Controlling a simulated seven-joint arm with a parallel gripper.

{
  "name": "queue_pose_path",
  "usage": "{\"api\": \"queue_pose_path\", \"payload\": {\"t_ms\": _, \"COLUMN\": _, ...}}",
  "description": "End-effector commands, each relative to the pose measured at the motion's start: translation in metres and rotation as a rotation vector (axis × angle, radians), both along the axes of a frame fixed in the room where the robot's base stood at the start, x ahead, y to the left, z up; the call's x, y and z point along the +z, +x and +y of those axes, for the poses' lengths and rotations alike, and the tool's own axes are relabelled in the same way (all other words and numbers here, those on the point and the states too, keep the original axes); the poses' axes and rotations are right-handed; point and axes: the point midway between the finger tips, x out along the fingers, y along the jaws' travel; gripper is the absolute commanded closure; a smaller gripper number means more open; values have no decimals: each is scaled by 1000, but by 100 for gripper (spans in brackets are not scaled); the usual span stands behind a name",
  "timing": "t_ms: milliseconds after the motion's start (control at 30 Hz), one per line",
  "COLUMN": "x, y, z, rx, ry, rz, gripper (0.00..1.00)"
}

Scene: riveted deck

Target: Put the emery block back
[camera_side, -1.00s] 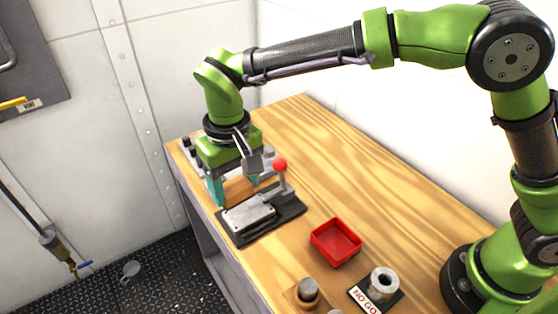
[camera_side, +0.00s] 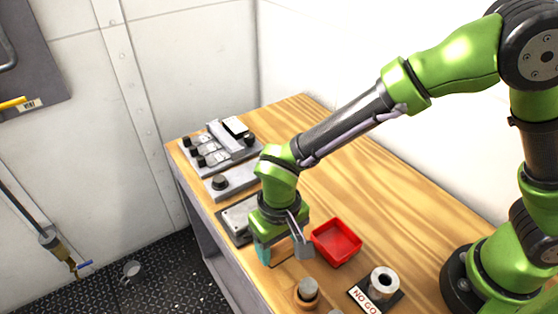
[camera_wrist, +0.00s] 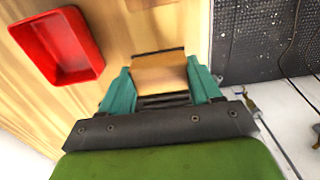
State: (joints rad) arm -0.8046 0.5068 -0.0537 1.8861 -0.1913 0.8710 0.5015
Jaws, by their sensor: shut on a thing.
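My gripper (camera_wrist: 162,88) is shut on a tan block, which I take to be the emery block (camera_wrist: 160,70). The block sits between the two teal fingers in the wrist view, with dark edges along its far and near sides. In the side view my gripper (camera_side: 278,254) is over the front part of the wooden bench, just left of the red tray. The block is mostly hidden there by the gripper, and I cannot tell its height above the bench.
The red tray (camera_side: 318,246) looks empty; it also shows in the wrist view (camera_wrist: 48,52). A grey cylinder (camera_side: 308,288) on a wooden base and a ring on a "NO GO" plate (camera_side: 366,298) stand nearby. A metal-topped fixture (camera_side: 238,214) and knobbed panels (camera_side: 226,182) lie behind.

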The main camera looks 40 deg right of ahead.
Motion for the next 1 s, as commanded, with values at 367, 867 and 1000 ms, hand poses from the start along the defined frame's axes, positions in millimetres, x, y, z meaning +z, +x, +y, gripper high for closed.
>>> {"api": "queue_pose_path", "payload": {"t_ms": 367, "x": -25, "y": 0, "z": 0, "rx": 0, "ry": 0, "rz": 1, "gripper": 70}}
{"api": "queue_pose_path", "payload": {"t_ms": 867, "x": -27, "y": 0, "z": 0, "rx": 0, "ry": -1, "rz": 1, "gripper": 12}}
{"api": "queue_pose_path", "payload": {"t_ms": 1000, "x": -27, "y": 0, "z": 0, "rx": 0, "ry": -1, "rz": 1, "gripper": 12}}
